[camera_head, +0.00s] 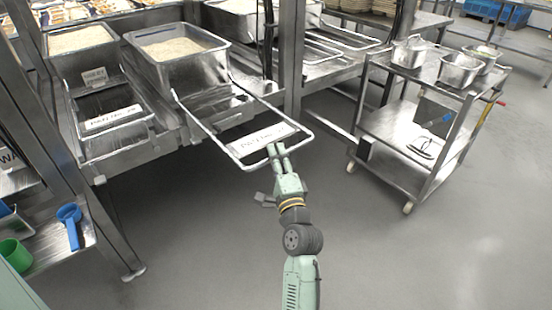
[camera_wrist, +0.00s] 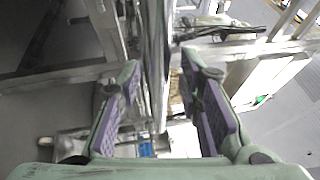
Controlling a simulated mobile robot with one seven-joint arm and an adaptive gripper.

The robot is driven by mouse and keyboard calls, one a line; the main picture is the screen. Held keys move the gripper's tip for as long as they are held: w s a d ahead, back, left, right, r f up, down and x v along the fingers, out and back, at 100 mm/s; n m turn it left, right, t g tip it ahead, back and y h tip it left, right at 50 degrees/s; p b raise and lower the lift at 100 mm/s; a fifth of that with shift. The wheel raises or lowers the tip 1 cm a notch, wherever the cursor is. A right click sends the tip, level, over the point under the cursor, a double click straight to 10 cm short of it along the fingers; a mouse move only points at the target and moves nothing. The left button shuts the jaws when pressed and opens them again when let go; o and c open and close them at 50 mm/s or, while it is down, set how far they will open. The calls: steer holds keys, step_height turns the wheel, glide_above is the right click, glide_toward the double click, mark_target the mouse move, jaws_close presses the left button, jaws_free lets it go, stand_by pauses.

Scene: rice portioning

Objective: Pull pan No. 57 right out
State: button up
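The pan with the long wire handle frame (camera_head: 215,128) juts from the rack over the aisle. Its deep metal bin of rice (camera_head: 175,72) sits at the back. A white label (camera_head: 262,140) on its front bar is too blurred to read surely as 57. My gripper (camera_head: 277,149) is at this front bar, right of the label's middle. In the wrist view, my two purple-padded fingers (camera_wrist: 165,85) stand apart on either side of a shiny metal bar (camera_wrist: 156,60), with gaps showing; I cannot tell whether either finger touches it.
A similar labelled pan (camera_head: 112,120) sits to the left, pushed further in. A rack post (camera_head: 290,45) stands just right of the pan. A wheeled steel cart (camera_head: 385,150) with pots is at the right. Grey floor (camera_head: 400,260) in front is clear. A shelf with blue scoop (camera_head: 70,215) is lower left.

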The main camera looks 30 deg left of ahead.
steer(key=v, duration=0.7)
steer(key=shift+s+d, duration=0.15)
steer(key=shift+s, duration=0.05)
steer(key=shift+r, duration=0.1)
stand_by(0.4)
